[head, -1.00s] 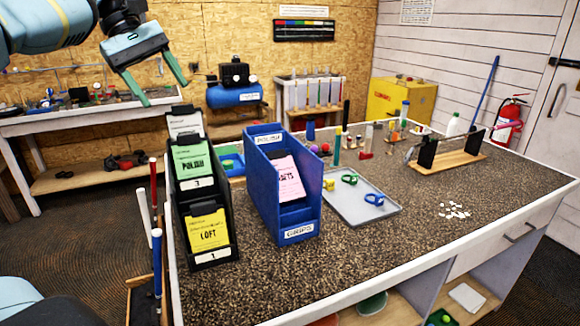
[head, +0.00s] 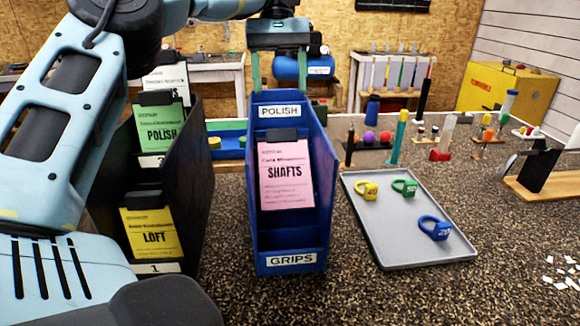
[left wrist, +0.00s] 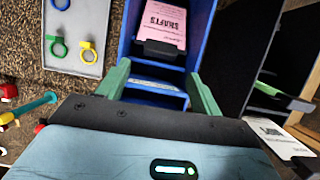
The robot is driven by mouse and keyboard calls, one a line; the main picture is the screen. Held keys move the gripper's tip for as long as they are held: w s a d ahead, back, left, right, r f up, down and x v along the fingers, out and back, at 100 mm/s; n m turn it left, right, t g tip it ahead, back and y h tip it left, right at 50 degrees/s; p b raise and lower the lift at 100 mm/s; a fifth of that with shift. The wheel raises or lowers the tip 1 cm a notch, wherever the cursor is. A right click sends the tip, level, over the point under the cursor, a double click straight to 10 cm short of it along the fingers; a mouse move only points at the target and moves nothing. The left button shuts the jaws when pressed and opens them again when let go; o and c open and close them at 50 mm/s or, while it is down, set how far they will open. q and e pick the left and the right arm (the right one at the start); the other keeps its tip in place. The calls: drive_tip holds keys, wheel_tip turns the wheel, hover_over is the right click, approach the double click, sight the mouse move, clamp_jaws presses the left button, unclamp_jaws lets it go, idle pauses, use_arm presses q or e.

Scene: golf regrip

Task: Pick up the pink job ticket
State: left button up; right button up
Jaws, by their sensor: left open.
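The pink job ticket (head: 286,175), printed SHAFTS, leans inside the blue bin (head: 290,262) labelled POLISH at the back and GRIPS at the front. A dark clip is at its top edge. The ticket also shows in the left wrist view (left wrist: 165,22), toward the top. My left gripper (head: 284,88) is open and empty behind and above the bin's back end. In the left wrist view its green fingers (left wrist: 158,88) sit apart on either side of the bin's back wall, with the ticket beyond them. My right gripper is not in view.
A black rack (head: 190,190) with green POLISH and yellow LOFT tickets stands left of the bin, partly hidden by my left arm. A grey tray (head: 400,232) with several coloured tags lies to the right.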

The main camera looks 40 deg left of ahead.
sight(281, 130)
use_arm(q)
drive_tip(key=shift+x, duration=1.2)
drive_tip(key=shift+f, duration=0.15)
drive_tip(key=x, duration=0.4)
drive_tip(key=shift+a+f+p, duration=0.2)
drive_tip(key=shift+a+p, duration=0.05)
drive_tip(key=shift+p, duration=0.05)
drive_tip(key=shift+s+d+f, duration=0.1)
drive_tip(key=shift+d+f, duration=0.05)
drive_tip(key=shift+f, duration=0.2)
drive_tip(key=shift+c, duration=0.4)
